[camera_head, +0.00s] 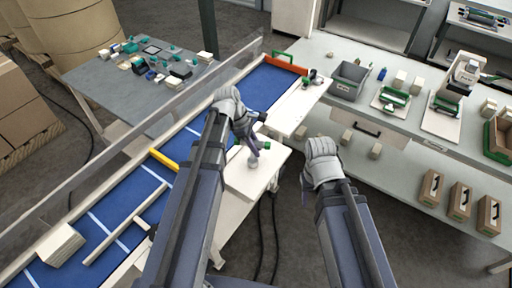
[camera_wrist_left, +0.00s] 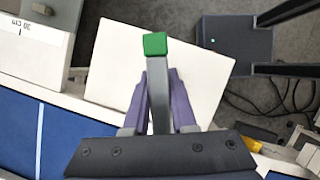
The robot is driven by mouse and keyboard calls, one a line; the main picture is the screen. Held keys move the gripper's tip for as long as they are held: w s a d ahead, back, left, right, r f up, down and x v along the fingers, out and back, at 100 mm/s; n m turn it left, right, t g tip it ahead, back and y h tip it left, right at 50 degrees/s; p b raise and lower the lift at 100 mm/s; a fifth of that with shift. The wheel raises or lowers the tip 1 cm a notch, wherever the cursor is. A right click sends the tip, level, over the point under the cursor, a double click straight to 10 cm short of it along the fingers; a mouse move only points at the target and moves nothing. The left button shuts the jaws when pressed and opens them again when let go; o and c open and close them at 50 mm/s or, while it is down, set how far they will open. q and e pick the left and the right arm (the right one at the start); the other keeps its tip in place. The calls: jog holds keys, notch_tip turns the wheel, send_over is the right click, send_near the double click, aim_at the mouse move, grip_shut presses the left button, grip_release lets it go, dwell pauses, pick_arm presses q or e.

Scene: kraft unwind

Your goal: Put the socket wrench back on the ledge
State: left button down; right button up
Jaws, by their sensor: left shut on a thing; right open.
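My left gripper (camera_head: 247,138) is shut on the socket wrench, a grey bar with a green end (camera_wrist_left: 155,44). In the left wrist view the bar lies between the purple fingers (camera_wrist_left: 158,100) and points away from the wrist. The green end also shows in the head view (camera_head: 263,145). A white ledge (camera_head: 262,180) juts from the conveyor's right side, below the gripper; it fills the middle of the wrist view (camera_wrist_left: 205,75). I cannot tell whether the wrench touches it. My right gripper (camera_head: 322,162) is open and empty, right of the ledge; its fingers are mostly hidden.
The blue conveyor (camera_head: 120,205) runs diagonally, with a yellow bar (camera_head: 164,160) across it and a cream block (camera_head: 57,246) near its front end. A workbench (camera_head: 400,125) with a grey bin (camera_head: 349,82) stands at right. Dark cables (camera_head: 268,235) hang over the floor beside the ledge.

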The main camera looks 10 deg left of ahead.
pick_arm(q)
jog(key=shift+f+b, duration=0.55)
jog(key=shift+b, duration=0.05)
jog(key=c, duration=0.6)
grip_release()
jog(key=shift+c, duration=0.2)
jog(key=shift+r, duration=0.1)
jog(key=p+v, duration=0.7)
jog(key=shift+r, duration=0.15)
jog(key=shift+a+r, duration=0.2)
